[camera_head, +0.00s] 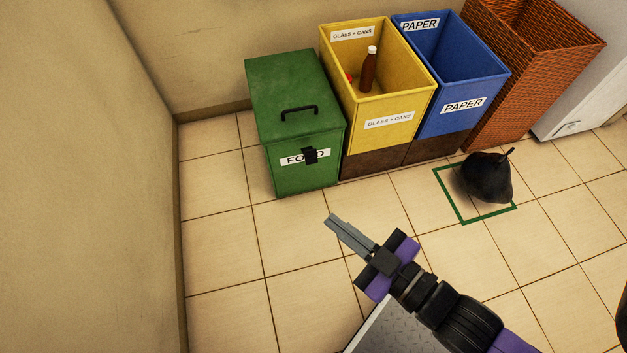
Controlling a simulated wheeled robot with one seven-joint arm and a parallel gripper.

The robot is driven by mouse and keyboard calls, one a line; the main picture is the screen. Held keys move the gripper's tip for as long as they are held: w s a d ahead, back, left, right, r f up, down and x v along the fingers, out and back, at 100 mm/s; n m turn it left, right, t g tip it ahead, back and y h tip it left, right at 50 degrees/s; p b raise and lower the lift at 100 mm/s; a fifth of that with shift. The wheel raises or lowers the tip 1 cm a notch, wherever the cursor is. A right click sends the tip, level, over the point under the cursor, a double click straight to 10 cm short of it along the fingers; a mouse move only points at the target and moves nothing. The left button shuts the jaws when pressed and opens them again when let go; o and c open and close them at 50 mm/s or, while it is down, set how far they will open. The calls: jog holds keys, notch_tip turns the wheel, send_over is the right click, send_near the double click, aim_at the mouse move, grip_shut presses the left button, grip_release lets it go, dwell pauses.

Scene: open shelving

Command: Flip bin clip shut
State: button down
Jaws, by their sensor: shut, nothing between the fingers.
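The green bin (303,180) labelled FOOD stands against the back wall at the left of the row. Its lid (290,88) lies down over the top and has a black handle (299,112). The black clip (310,156) is on the front face, over the middle of the FOOD label, just below the lid's front edge. I cannot tell whether it is latched. My gripper (331,222) is shut and empty, above the floor in front of the bin, apart from it and below the clip in the picture. Its fingers point up and left.
Right of the green bin stand a yellow glass and cans bin (385,122) holding a brown bottle (369,70), a blue paper bin (462,105) and a wicker basket (540,60). A black bag (486,178) sits in a green floor square (463,222). Left floor is clear up to the wall (90,180).

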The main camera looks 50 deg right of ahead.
jog(key=w+d+f+n+h+b, duration=0.15)
jog(key=w+f+n+b, duration=0.3)
jog(key=f, duration=0.45)
jog(key=w+d+f+n+g+b, duration=0.1)
jog(key=w+d+f+n+b, duration=0.3)
jog(key=f, duration=0.5)
jog(key=w+d+f+n+h+b, duration=0.1)
jog(key=w+d+f+n+b, duration=0.2)
jog(key=f+b, duration=0.4)
jog(key=w+d+f+n+g+h+b, duration=0.1)
jog(key=w+d+f+n+h, duration=0.1)
jog(key=d+f+n, duration=0.2)
jog(key=w+d+f+n+g+h+b, duration=0.2)
jog(key=d+f+n, duration=0.1)
jog(key=f+n, duration=0.5)
jog(key=n, duration=0.3)
jog(key=shift+w+d, duration=0.25)
jog(key=shift+d, duration=0.1)
jog(key=shift+f+n+h, duration=0.1)
jog(key=shift+n+h, duration=0.15)
